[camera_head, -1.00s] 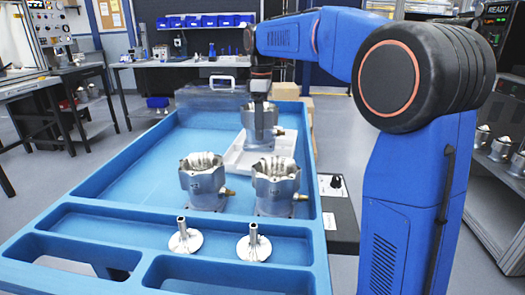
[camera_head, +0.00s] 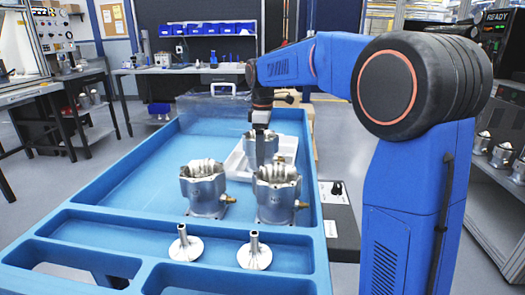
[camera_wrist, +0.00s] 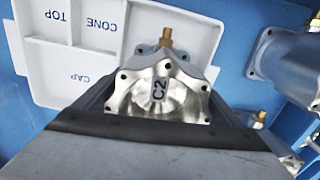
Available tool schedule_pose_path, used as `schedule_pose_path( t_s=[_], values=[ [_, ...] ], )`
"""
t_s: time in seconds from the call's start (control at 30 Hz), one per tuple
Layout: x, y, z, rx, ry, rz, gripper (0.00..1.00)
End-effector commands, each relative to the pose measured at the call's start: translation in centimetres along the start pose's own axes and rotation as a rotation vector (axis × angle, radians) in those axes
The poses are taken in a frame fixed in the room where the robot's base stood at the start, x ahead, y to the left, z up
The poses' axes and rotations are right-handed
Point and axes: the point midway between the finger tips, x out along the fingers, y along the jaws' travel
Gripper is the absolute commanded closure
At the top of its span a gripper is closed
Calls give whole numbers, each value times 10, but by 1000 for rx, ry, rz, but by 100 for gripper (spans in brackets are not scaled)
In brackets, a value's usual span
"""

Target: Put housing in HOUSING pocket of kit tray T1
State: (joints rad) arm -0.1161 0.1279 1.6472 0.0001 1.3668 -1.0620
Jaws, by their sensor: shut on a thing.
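My gripper (camera_head: 261,122) is shut on a silver housing (camera_head: 262,147), upright at the kit tray. The white kit tray (camera_head: 236,164) lies on the blue bench. In the wrist view the tray (camera_wrist: 38,85) shows compartments lettered TOP, CONE and CAP, all empty where visible. The held housing covers the tray's right part, so the HOUSING pocket is hidden. I cannot tell whether the housing touches the tray.
Two more housings stand nearer on the bench, one left (camera_head: 204,190) and one right (camera_head: 275,195). The right one is close before the tray. Two flanged silver stems (camera_head: 185,246) (camera_head: 254,252) stand in front. The bench left of the tray is clear.

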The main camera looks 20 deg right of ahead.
Motion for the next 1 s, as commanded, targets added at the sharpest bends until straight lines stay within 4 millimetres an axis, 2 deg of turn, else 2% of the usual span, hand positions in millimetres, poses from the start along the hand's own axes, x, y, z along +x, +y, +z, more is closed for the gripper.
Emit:
schedule_pose_path(
  t_s=[0.17,0.2,0.57,0.67,1.0],
  values=[
    [2,0,0,0,1,1,64],
    [2,0,0,0,0,0,1],
    [-4,0,0,0,1,2,0],
    [-16,1,0,0,1,2,0],
    [-80,1,0,0,1,2,0]
  ],
)
